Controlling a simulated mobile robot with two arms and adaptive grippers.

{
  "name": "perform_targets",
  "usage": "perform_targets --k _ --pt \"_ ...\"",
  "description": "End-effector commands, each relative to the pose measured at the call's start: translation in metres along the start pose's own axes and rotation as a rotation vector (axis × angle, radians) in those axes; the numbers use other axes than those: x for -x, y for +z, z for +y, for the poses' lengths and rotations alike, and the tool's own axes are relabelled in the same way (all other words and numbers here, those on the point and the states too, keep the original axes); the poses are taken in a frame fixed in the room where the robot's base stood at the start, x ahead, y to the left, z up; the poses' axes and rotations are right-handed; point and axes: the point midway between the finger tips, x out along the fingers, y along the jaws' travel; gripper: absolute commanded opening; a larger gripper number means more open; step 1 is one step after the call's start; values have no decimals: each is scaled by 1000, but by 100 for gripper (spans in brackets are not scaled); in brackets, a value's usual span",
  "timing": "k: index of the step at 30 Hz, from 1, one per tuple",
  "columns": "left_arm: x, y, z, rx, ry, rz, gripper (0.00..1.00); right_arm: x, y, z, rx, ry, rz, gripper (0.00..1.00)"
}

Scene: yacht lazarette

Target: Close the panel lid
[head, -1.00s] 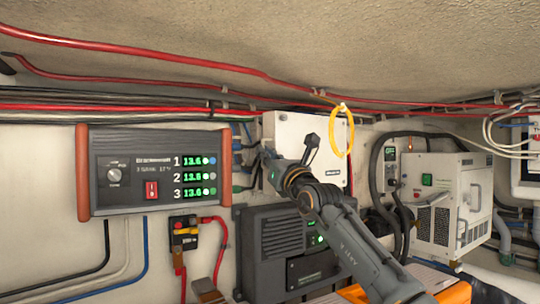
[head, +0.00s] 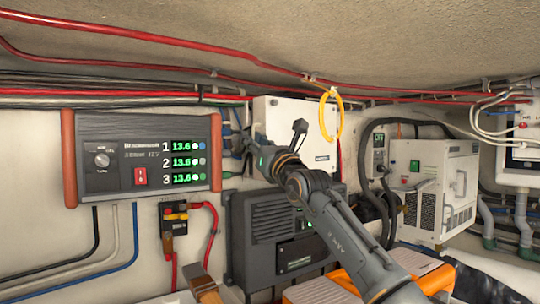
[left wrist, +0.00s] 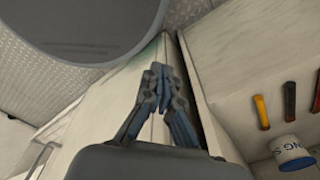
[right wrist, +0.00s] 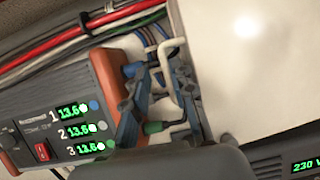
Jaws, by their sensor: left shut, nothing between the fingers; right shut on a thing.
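The white panel box with its flat lid (head: 297,128) is on the back wall, right of the three-line display unit. Its pale face also fills the upper right of the right wrist view (right wrist: 255,70). I cannot tell how far the lid stands open. My right gripper (head: 243,133) is at the box's left edge, and my arm covers its lower left part. My left gripper (left wrist: 160,70) is shut and empty, over pale panels, outside the head view.
The display unit (head: 140,155) is close left of the right gripper. A dark grey box (head: 270,240) is below the panel. A yellow cable loop (head: 324,117) hangs before the panel's right part. A white device (head: 435,190) stands at the right. Red cables (head: 150,40) run above.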

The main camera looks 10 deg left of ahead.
Motion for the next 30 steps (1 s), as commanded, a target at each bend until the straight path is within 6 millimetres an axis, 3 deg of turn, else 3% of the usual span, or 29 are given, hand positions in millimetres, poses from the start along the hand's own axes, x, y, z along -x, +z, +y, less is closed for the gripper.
perform_targets --k 3,8,24,30 --pt "0 -1 1 0 1 1 0 9 -4 8 -6 15 5 17" --pt "0 -1 1 -1 1 2 0 27 -3 -2 -4 -8 1 17" --pt "0 -2 2 -1 2 2 0 99 -4 -4 -5 -9 5 17" --pt "0 -2 2 -1 2 2 0 112 -4 -4 -2 -9 5 17"
